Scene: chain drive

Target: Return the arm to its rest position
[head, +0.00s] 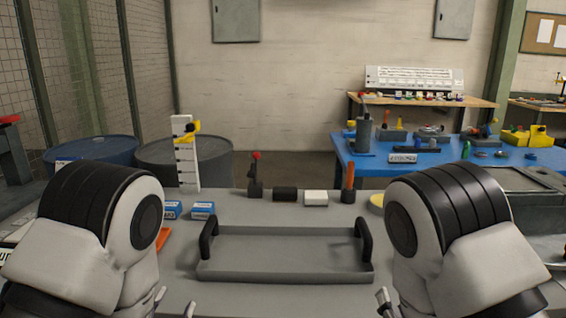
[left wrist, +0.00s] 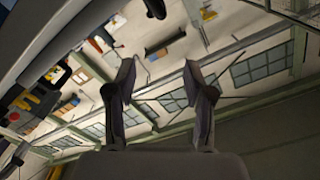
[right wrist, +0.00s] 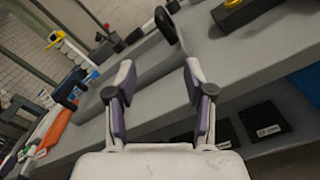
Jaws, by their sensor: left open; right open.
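Both my arms show in the head view, their white and black links filling the lower left and lower right corners. My left gripper shows in the left wrist view (left wrist: 160,90), with two dark fingers apart and nothing between them; the room behind it appears tilted. My right gripper shows in the right wrist view (right wrist: 160,92), with its fingers apart and empty, in front of the grey bench. In the head view only small finger parts show at the bottom edge, so most of both grippers is hidden there.
A grey tray (head: 290,251) with two black upright handles lies empty on the grey bench (head: 330,298) between my arms. Behind it stand a black block (head: 285,194), a white block (head: 316,198) and blue boxes (head: 203,210). A blue table (head: 370,165) stands at the back right.

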